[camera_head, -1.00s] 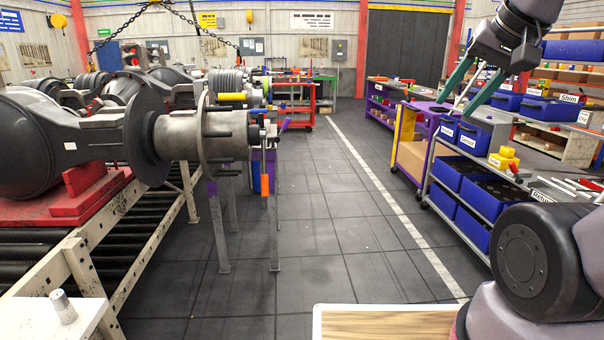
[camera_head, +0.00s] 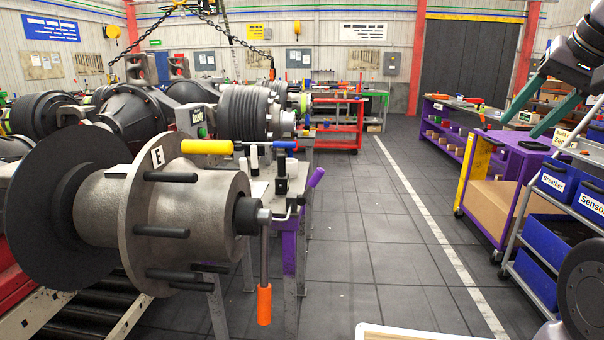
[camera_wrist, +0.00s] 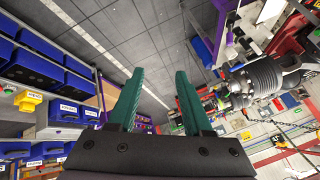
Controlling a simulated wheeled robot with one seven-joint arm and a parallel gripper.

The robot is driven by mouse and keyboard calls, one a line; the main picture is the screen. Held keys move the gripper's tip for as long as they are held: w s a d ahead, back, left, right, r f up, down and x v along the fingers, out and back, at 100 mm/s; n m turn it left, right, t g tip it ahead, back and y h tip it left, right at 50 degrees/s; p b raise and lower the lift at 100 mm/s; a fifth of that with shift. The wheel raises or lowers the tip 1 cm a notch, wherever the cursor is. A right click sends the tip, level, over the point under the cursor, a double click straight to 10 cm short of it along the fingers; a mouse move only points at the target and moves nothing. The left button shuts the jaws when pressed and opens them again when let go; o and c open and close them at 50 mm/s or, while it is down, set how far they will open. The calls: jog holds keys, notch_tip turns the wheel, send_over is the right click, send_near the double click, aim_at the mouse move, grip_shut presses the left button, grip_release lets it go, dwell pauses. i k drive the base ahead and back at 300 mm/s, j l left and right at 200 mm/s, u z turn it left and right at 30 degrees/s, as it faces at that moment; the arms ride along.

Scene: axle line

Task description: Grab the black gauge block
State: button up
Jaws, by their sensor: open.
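I cannot make out the black gauge block in either view. My gripper shows in the wrist view (camera_wrist: 156,95) with two green fingers spread wide and nothing between them. In the head view only part of my gripper (camera_head: 528,105) shows at the upper right, up in the air in front of the shelving. It is far from any work surface.
A hub with studs (camera_head: 160,215) stands close on the left, with an orange-handled tool (camera_head: 264,300) hanging beside it. A purple cart (camera_head: 515,180) and blue bins (camera_head: 545,240) stand on the right. The floor aisle (camera_head: 380,230) between is clear.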

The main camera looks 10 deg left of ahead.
aim_at(282, 179)
jog(key=i+u, duration=0.15)
jog(key=i, duration=0.35)
jog(key=i+l+u, duration=0.1)
jog(key=i, duration=0.4)
jog(key=i+l+u, duration=0.15)
jog(key=i, duration=0.35)
